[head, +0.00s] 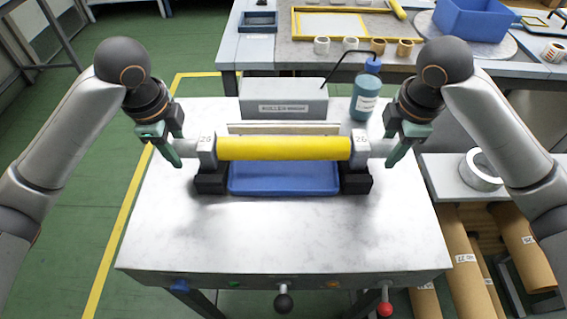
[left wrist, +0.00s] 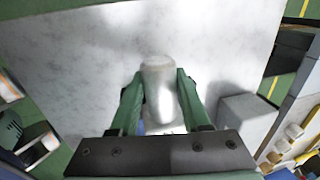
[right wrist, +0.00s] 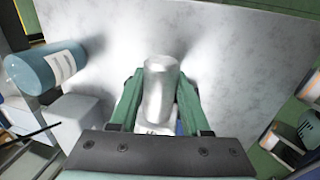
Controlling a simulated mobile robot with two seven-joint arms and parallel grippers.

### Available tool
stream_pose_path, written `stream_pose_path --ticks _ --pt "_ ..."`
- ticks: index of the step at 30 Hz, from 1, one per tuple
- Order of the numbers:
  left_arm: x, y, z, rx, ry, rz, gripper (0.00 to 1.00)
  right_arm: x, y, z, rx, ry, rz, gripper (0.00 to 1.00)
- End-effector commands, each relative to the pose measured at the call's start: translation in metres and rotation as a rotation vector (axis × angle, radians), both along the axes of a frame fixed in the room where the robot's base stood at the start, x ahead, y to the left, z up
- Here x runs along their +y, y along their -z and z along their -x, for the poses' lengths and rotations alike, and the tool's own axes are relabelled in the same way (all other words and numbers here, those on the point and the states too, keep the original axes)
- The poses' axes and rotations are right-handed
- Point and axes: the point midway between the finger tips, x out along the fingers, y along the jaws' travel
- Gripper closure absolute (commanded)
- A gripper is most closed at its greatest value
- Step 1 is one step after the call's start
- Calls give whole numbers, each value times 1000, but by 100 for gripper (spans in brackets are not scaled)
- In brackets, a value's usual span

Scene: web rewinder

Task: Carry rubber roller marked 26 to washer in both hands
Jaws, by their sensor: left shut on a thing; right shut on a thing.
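The yellow rubber roller (head: 284,148) lies level across the washer, with grey end blocks marked 26 at both ends. Its end blocks are at the two black supports (head: 211,181), above a blue tray (head: 284,178); whether they touch the supports is hard to tell. My left gripper (head: 177,152) is shut on the left metal shaft end, which shows between its green fingers in the left wrist view (left wrist: 160,90). My right gripper (head: 391,150) is shut on the right shaft end, seen in the right wrist view (right wrist: 160,90).
A grey box with a label (head: 283,98) and a teal bottle (head: 366,92) stand behind the roller. The white tabletop (head: 280,235) in front is clear. Knobs line its front edge. A bench with a blue bin (head: 474,18) is behind; cardboard rolls (head: 470,260) lie at right.

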Motion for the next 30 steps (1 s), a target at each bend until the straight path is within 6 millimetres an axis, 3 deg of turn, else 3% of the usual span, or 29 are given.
stream_pose_path --ticks 4,5,12,23,30 --pt "0 9 -1 -3 -1 1 100 0 9 -1 -4 1 -1 100" --pt "0 10 0 0 0 0 52 0 10 0 -1 0 0 52" --pt "0 8 0 0 0 0 25 0 8 0 0 0 0 25" --pt "0 4 0 -1 1 0 23 0 8 0 0 0 0 23" --pt "1 -26 5 -7 -1 -4 23 0 7 0 0 0 0 23"
